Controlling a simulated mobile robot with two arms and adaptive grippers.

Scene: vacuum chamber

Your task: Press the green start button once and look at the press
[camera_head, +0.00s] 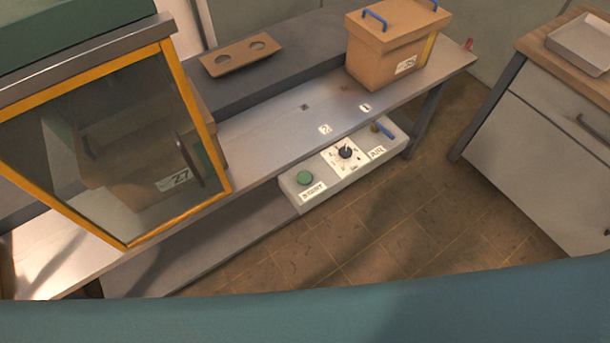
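The round green start button (304,178) sits on the left end of a pale control box (321,198) under the front edge of the bench. A label reading START is below it. To its right are a dial (345,152) with a dark knob and a blue-handled valve (385,130) by an AIR label. At the left stands a yellow-framed glass enclosure (207,140), which may be the press. Through its glass a brown box (120,190) labelled 27 shows. Neither of my grippers is in view.
A brown lidded box (393,55) with blue handles stands at the bench's (290,135) far right. A brown plate with two holes (241,54) lies on the raised back shelf. A cabinet (560,130) with a metal tray (585,42) stands right. The floor before the control box is clear.

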